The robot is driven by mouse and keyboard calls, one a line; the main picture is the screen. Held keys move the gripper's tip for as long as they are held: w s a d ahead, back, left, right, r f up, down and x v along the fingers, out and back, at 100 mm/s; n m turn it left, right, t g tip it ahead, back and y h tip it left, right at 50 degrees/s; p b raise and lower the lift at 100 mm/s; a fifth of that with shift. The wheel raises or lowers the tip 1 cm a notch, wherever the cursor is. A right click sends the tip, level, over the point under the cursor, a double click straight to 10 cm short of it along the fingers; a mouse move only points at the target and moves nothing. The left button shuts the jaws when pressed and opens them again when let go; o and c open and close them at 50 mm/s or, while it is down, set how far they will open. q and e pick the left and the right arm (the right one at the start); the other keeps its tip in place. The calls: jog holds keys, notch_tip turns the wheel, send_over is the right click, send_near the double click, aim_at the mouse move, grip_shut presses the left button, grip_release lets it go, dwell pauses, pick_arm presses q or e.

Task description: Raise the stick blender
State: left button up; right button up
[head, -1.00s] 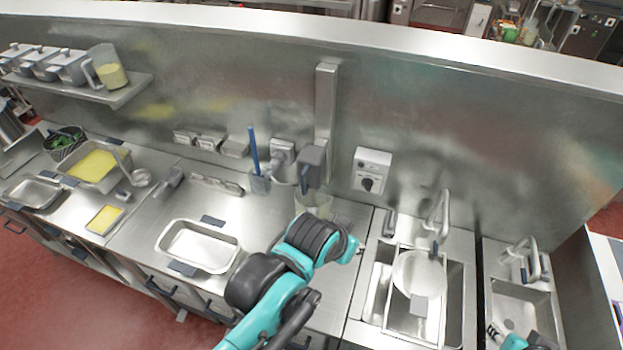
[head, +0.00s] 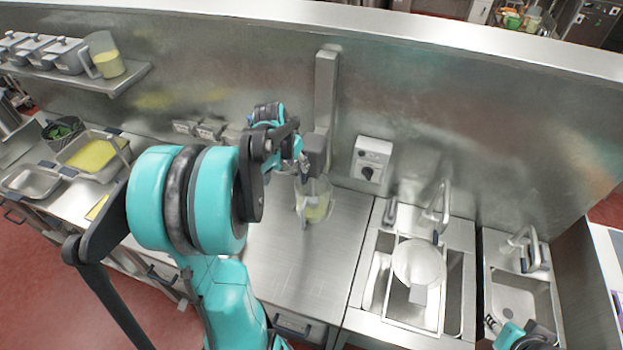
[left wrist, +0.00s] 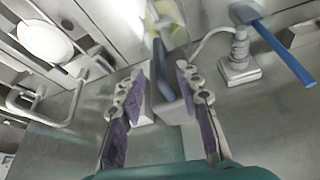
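The stick blender (head: 314,152) is a dark grey block on the upright wall rail (head: 326,95). Its shaft reaches down into a clear jug (head: 318,208) with pale yellow contents. My left gripper (head: 303,165) is beside the blender's body, on its left in the head view. In the left wrist view, the grey blender body (left wrist: 172,95) shows between the two separated fingers of the left gripper (left wrist: 165,95), with the jug (left wrist: 168,22) beyond. I cannot see firm contact on both sides. Part of my right arm shows at the lower right edge; its fingers are not clear.
A control box with a knob (head: 371,163) is on the wall right of the rail. A sink with a white round bowl (head: 418,262) is further right. A blue-handled tool (left wrist: 285,55) and a grey fitting (left wrist: 239,60) show in the left wrist view. The counter before the jug is clear.

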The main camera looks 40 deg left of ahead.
aim_at(303, 181)
pick_arm(q)
jog(key=b+x, duration=0.4)
jog(key=x, duration=0.3)
jog(key=shift+f+b, duration=0.15)
jog(key=shift+b, duration=0.25)
jog(key=shift+r, duration=0.25)
jog(key=shift+w+f, duration=0.1)
jog(key=shift+f, duration=0.2)
jog(key=shift+w, duration=0.1)
grip_shut()
